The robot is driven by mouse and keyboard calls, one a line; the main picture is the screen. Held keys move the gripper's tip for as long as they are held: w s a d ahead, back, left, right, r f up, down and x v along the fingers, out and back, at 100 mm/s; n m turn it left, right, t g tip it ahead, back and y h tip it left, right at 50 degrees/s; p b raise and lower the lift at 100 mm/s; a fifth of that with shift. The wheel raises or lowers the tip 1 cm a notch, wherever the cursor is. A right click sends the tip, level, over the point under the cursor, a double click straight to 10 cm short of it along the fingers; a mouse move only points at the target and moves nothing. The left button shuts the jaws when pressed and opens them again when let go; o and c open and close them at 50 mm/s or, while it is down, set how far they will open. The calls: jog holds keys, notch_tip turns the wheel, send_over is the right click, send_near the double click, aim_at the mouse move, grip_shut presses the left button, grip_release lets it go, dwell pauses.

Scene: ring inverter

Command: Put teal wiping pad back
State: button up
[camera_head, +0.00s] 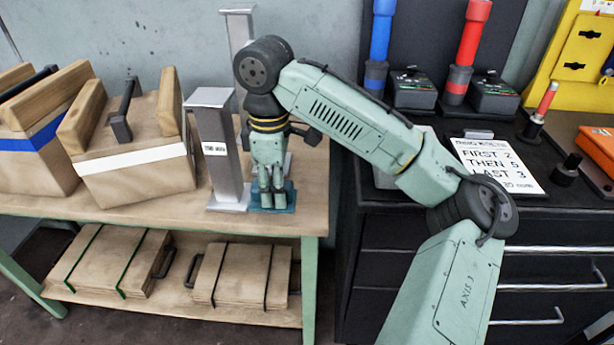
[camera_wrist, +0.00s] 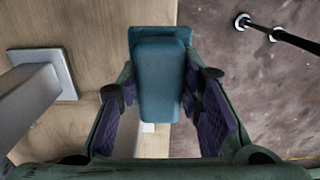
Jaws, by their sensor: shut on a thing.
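The teal wiping pad (camera_wrist: 160,80) is a block with a wider teal base, seen between my fingers in the wrist view. In the head view its teal base (camera_head: 288,201) shows low beside my fingertips, at the right end of the wooden bench top. My gripper (camera_head: 266,203) points down and is shut on the pad; it also shows in the wrist view (camera_wrist: 162,122). The pad is close to the bench top, near its front right edge. I cannot tell whether it touches the wood. The pad's upper part is mostly hidden by my fingers in the head view.
A grey metal post (camera_head: 218,150) on a square base stands just left of my gripper, with another post (camera_head: 238,30) behind. Wooden boxes (camera_head: 135,150) fill the bench's left side. A black drawer cabinet (camera_head: 400,222) stands right, across a gap from the bench (camera_head: 150,212).

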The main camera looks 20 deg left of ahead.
jog(key=w+d, duration=0.1)
jog(key=w, duration=0.4)
jog(key=w+d+p, duration=0.1)
jog(key=w, duration=0.2)
jog(key=shift+w+d+f, duration=0.2)
jog(key=shift+d+f, duration=0.15)
jog(key=shift+f, duration=0.05)
jog(key=f, duration=0.3)
jog(key=shift+w+d+p, duration=0.15)
jog(key=shift+w+p, duration=0.2)
jog(key=shift+p, duration=0.05)
jog(key=shift+f, duration=0.35)
jog(key=shift+f, duration=0.1)
jog(key=o, duration=1.1)
notch_tip(320, 180, up, 12)
jog(key=shift+r, duration=0.15)
